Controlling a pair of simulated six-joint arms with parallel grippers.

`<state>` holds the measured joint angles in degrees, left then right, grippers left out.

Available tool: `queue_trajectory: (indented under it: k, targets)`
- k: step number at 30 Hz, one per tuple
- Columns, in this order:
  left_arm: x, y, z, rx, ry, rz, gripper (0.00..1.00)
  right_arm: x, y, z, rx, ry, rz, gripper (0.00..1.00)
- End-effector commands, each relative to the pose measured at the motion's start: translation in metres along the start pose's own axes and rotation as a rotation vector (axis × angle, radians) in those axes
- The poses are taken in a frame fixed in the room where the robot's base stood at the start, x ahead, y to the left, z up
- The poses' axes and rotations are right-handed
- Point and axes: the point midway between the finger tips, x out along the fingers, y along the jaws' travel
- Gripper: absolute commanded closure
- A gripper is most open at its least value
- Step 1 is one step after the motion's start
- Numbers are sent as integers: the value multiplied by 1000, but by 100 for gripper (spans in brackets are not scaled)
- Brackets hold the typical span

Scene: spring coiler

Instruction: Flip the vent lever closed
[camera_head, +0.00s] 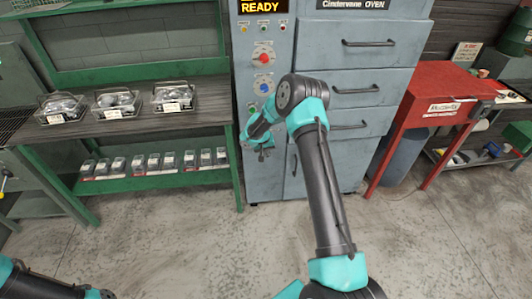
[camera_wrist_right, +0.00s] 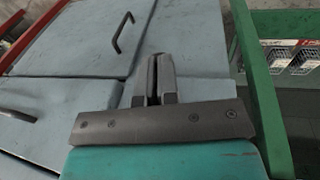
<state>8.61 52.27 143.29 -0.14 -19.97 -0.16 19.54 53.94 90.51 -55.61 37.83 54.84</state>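The blue-grey oven cabinet (camera_head: 385,75) stands at the centre of the head view, with a column of knobs and buttons on its left panel. I cannot make out a vent lever in either view; my right arm covers part of that panel. My right gripper (camera_head: 263,153) is low in front of the panel, partly hidden by its wrist. In the right wrist view its two fingers (camera_wrist_right: 158,70) lie close together, with nothing visible between them, before the blue-grey cabinet front (camera_wrist_right: 70,45). Of my left arm only a part shows at the bottom left; its gripper is out of view.
A green shelf (camera_head: 150,183) with wire baskets (camera_head: 116,103) and several small boxes stands left of the oven. A red bench (camera_head: 440,100) stands to the right. Drawer handles (camera_head: 368,42) stick out of the oven front. The floor (camera_head: 160,250) before it is clear.

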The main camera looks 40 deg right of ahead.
Motion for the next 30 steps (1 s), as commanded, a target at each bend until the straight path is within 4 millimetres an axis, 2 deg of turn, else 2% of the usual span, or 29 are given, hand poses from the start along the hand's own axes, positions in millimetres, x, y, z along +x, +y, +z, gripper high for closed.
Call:
queue_trajectory:
  k: [1,5,11,21,27,30]
  targets:
    - [0,0,0,0,0,0,57,8,0,5,-1,-12,-1,100]
    - [0,0,0,0,0,0,57,-3,-4,10,-6,-11,-1,100]
    - [0,0,0,0,0,0,57,-37,-15,19,-18,1,-1,100]
    - [0,0,0,0,0,0,57,-95,-16,47,-17,6,-2,100]
    - [0,0,0,0,0,0,57,-120,-16,61,-17,5,-1,100]
    - [0,0,0,0,0,0,57,-125,-17,65,-17,4,-1,100]
